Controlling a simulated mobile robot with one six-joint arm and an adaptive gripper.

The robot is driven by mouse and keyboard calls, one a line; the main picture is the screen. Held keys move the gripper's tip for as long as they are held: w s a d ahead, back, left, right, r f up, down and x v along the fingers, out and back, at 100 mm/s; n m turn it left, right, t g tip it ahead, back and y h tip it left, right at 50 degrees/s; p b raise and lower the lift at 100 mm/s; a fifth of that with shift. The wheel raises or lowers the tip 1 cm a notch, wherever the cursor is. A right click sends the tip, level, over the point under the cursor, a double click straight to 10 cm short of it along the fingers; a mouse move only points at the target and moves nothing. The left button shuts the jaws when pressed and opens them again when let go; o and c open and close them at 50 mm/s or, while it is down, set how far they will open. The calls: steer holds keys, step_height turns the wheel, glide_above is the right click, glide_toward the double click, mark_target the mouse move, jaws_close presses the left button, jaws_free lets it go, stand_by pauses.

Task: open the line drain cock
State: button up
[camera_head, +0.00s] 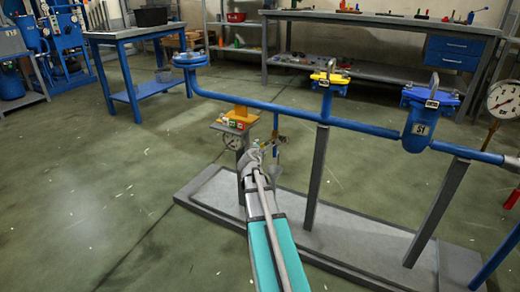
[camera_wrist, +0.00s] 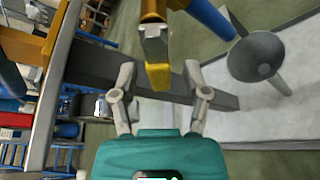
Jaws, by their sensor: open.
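My gripper (camera_head: 252,157) reaches forward in the head view, low beneath the blue pipe. In the wrist view my gripper (camera_wrist: 160,78) is open, with one finger on each side of a yellow-tipped grey lever (camera_wrist: 158,76). The lever appears to be the drain cock's handle. It lies between the fingers with a visible gap on both sides. In the head view the small drain fitting (camera_head: 277,143) hangs under the pipe just right of my gripper. My gripper partly covers that area, and the cock's exact position cannot be told.
The blue pipe (camera_head: 285,110) runs above on grey posts (camera_head: 316,180) over a grey base plate (camera_head: 345,232). A blue strainer (camera_head: 417,130) stands right. Open floor (camera_head: 90,200) lies left.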

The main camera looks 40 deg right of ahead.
steer(key=shift+c, duration=0.3)
jaws_close()
steer(key=shift+a, duration=0.15)
